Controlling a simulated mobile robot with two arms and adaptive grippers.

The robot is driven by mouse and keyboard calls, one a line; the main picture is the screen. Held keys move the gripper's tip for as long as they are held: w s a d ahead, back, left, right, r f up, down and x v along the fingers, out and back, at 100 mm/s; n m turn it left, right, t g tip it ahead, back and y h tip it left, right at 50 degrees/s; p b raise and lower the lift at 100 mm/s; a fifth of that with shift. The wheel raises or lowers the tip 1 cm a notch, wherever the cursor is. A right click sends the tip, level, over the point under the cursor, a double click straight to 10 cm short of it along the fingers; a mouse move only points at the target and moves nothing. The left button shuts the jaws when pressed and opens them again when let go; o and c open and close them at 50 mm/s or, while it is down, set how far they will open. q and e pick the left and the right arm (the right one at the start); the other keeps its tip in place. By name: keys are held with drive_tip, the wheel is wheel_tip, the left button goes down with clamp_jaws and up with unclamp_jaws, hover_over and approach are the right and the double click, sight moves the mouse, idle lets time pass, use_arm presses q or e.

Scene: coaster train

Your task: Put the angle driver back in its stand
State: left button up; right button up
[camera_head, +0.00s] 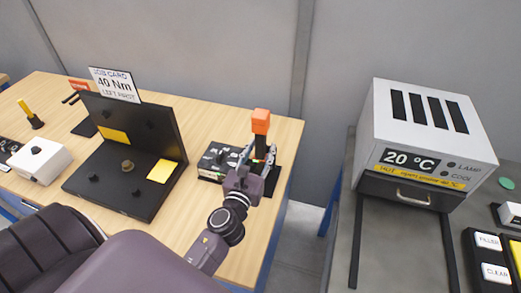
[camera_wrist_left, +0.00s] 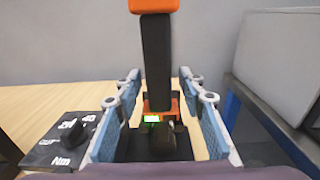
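The angle driver (camera_head: 260,124) stands upright at the right end of the wooden table, with an orange top and a black shaft. In the left wrist view the driver (camera_wrist_left: 156,60) shows an orange part and a small green display low down. Its foot is at a black stand (camera_wrist_left: 127,148), partly hidden by my gripper; whether it is fully seated I cannot tell. The stand's dark base (camera_head: 273,178) also shows in the head view. My left gripper (camera_head: 257,156) is open, its blue-padded fingers on both sides of the driver with gaps visible. My right gripper is out of view.
A black dial box (camera_head: 216,160) sits close left of the stand. A black fixture (camera_head: 125,165) with yellow patches and a job card (camera_head: 115,84) stand further left. A grey oven (camera_head: 425,135) is on the separate right bench. Bare wood (camera_head: 222,122) lies behind the dial box.

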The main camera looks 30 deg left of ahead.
use_arm(q)
drive_tip(key=shift+s+f, duration=0.1)
drive_tip(key=shift+f, duration=0.3)
drive_tip(key=v, duration=0.7)
drive_tip(key=shift+s+r, duration=0.15)
drive_tip(key=shift+r, duration=0.1)
